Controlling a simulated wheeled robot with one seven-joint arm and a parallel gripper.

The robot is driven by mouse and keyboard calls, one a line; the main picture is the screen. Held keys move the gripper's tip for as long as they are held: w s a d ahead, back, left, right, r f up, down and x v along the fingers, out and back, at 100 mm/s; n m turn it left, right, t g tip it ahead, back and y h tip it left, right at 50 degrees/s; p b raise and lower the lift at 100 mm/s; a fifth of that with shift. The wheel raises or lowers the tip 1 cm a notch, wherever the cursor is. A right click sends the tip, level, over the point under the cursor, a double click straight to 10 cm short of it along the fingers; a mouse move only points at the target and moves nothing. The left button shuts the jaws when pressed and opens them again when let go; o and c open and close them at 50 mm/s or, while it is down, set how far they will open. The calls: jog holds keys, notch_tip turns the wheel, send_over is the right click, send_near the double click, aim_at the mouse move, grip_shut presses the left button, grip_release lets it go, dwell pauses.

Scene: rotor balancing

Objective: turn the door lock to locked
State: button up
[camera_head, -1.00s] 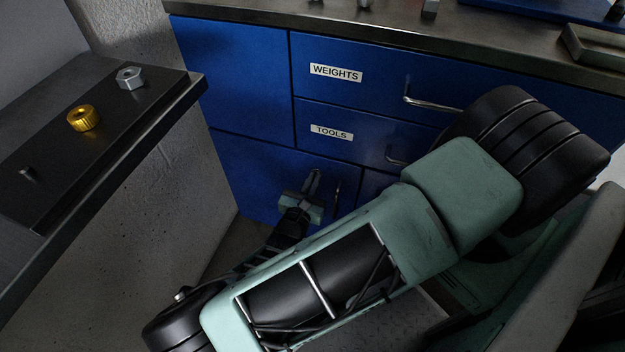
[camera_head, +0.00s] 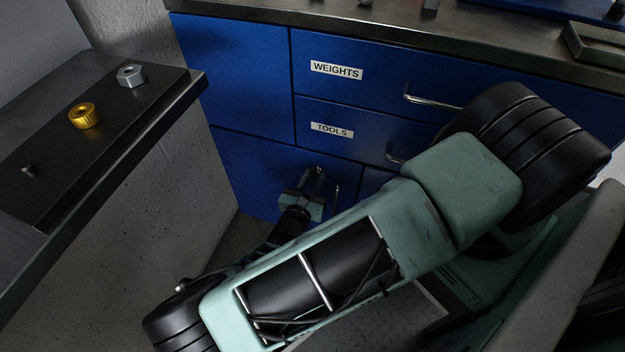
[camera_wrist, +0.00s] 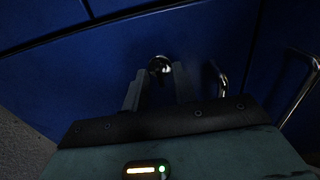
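The door lock (camera_wrist: 159,66) shows in the wrist view as a small round shiny metal knob on a blue cabinet door. My gripper (camera_wrist: 160,72) has its two fingers apart, one on each side of the knob, with the tips close to it. Whether either finger touches the knob cannot be told in this dark view. In the head view my gripper (camera_head: 314,180) is at the low blue door (camera_head: 255,172) under the drawers, and the lock itself is hidden there. The lock's turn position is not readable.
A vertical door handle (camera_wrist: 221,80) stands close right of my gripper, with another handle (camera_wrist: 298,98) farther right. Drawers labelled WEIGHTS (camera_head: 336,70) and TOOLS (camera_head: 332,130) are above. A dark bench (camera_head: 190,88) with a gold knurled part (camera_head: 84,116) and a hex nut (camera_head: 130,76) is at left.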

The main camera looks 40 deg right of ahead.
jog(key=shift+a, duration=0.1)
jog(key=v, duration=1.7)
jog(key=shift+s+a, duration=0.1)
jog(key=shift+a, duration=0.05)
